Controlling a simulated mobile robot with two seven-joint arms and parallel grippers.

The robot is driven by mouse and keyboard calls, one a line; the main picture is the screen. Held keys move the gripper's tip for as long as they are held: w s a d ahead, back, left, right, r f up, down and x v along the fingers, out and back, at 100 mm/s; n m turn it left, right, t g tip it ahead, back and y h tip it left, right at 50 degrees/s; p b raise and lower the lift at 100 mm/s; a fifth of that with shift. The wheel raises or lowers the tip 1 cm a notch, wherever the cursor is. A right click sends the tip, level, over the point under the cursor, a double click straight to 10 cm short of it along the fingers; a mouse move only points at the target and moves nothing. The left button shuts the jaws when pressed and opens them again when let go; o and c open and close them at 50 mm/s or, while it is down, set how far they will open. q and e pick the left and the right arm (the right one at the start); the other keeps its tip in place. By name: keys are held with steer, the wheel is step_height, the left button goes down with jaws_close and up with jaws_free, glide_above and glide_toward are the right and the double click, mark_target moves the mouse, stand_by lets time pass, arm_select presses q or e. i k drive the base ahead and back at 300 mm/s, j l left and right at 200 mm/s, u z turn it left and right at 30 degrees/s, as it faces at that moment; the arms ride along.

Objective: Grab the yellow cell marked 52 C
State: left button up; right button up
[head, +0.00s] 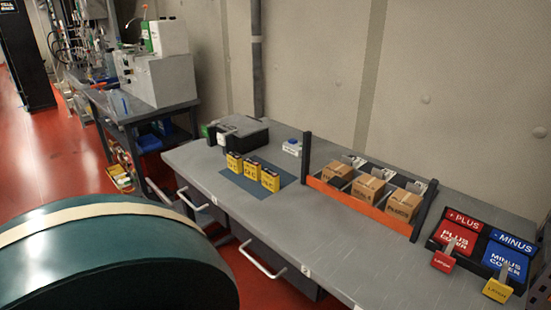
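Three yellow cells with dark tops stand upright in a row on a blue mat (289,179) on the grey workbench. They are the left cell (234,162), the middle cell (251,169) and the right cell (270,180). Each has a dark marking ending in C on its front. The digits are too small for me to tell surely which one reads 52 C. Neither of my grippers is in view.
A black case (239,132) stands behind the cells. An orange-fronted rack (345,198) with cardboard boxes is to their right. Red PLUS (459,236) and blue MINUS (505,262) covers lie at the far right. A large dark green round object (120,265) fills the lower left foreground.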

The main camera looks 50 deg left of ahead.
mark_target(253, 168)
steer(key=j+z, duration=0.3)
steer(key=j, duration=0.2)
steer(key=k+j+z, duration=0.25)
steer(key=j, duration=0.25)
steer(key=k+j+z, duration=0.1)
steer(key=j, duration=0.25)
steer(key=k+j, duration=0.1)
steer(key=j, duration=0.25)
steer(key=j+z, duration=0.15)
steer(key=j, duration=0.2)
steer(key=k+j, duration=0.15)
steer(key=j, duration=0.2)
steer(key=k+j, duration=0.15)
steer(key=j, duration=0.2)
steer(key=k+j, duration=0.15)
steer(key=j, duration=0.15)
